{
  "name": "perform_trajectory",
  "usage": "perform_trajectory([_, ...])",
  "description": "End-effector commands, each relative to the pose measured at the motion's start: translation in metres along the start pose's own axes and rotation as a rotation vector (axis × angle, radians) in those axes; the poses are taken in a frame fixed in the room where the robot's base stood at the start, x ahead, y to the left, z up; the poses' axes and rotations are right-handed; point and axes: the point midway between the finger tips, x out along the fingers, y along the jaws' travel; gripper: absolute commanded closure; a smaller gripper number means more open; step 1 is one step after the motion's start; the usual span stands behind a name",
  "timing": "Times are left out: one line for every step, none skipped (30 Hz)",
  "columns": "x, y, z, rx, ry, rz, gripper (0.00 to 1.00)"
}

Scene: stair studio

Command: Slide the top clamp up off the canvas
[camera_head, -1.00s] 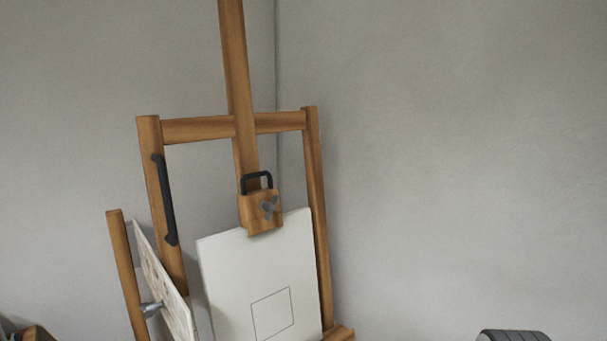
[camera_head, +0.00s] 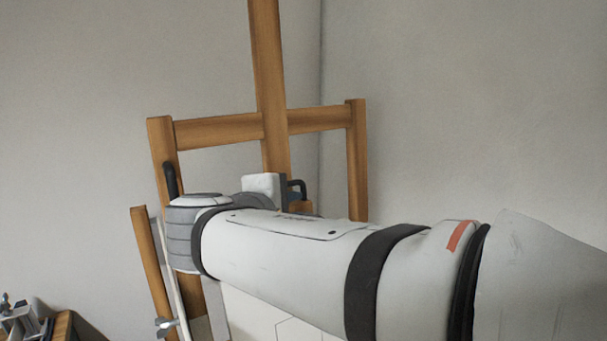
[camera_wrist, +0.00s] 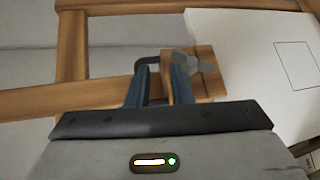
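The top clamp is a wooden block (camera_wrist: 208,84) with a grey knob and a black handle (camera_wrist: 143,57). In the wrist view it sits on the easel's mast, at the edge of the white canvas (camera_wrist: 250,50). My gripper (camera_wrist: 160,77) has its two blue fingers apart, one by the handle and the other in front of the block. I cannot tell whether either finger touches. In the head view my arm hides most of the clamp and canvas; only part of the black handle (camera_head: 299,184) and a bit of canvas (camera_head: 250,312) show.
The wooden easel's mast (camera_head: 268,70) and crossbar (camera_head: 220,130) rise behind my arm. A second panel (camera_head: 170,275) leans at the left post. A small wooden surface with items (camera_head: 30,322) is at lower left. The wall at right is clear.

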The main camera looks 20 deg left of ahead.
Motion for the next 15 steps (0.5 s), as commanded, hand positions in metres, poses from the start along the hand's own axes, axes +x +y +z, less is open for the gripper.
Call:
perform_trajectory([-0.011, 0.009, -0.013, -0.017, 0.022, 0.035, 0.80])
perform_trajectory([-0.016, 0.013, -0.018, -0.025, 0.030, 0.052, 0.80])
perform_trajectory([-0.020, 0.017, -0.023, -0.033, 0.038, 0.071, 0.80])
perform_trajectory([-0.023, 0.019, -0.026, -0.038, 0.043, 0.081, 0.80])
perform_trajectory([-0.024, 0.021, -0.029, -0.041, 0.047, 0.089, 0.80])
perform_trajectory([-0.025, 0.023, -0.031, -0.044, 0.050, 0.097, 0.80])
perform_trajectory([-0.023, 0.024, -0.032, -0.046, 0.052, 0.101, 0.80])
perform_trajectory([-0.021, 0.025, -0.033, -0.047, 0.053, 0.102, 0.80])
perform_trajectory([-0.016, 0.025, -0.033, -0.047, 0.053, 0.102, 0.80])
perform_trajectory([-0.012, 0.026, -0.034, -0.048, 0.053, 0.102, 0.80])
perform_trajectory([-0.008, 0.026, -0.034, -0.049, 0.055, 0.101, 0.80])
perform_trajectory([-0.001, 0.026, -0.035, -0.049, 0.056, 0.101, 0.80])
perform_trajectory([0.003, 0.027, -0.036, -0.049, 0.057, 0.102, 0.80])
perform_trajectory([0.008, 0.028, -0.037, -0.049, 0.059, 0.102, 0.80])
perform_trajectory([0.014, 0.028, -0.038, -0.049, 0.059, 0.102, 0.80])
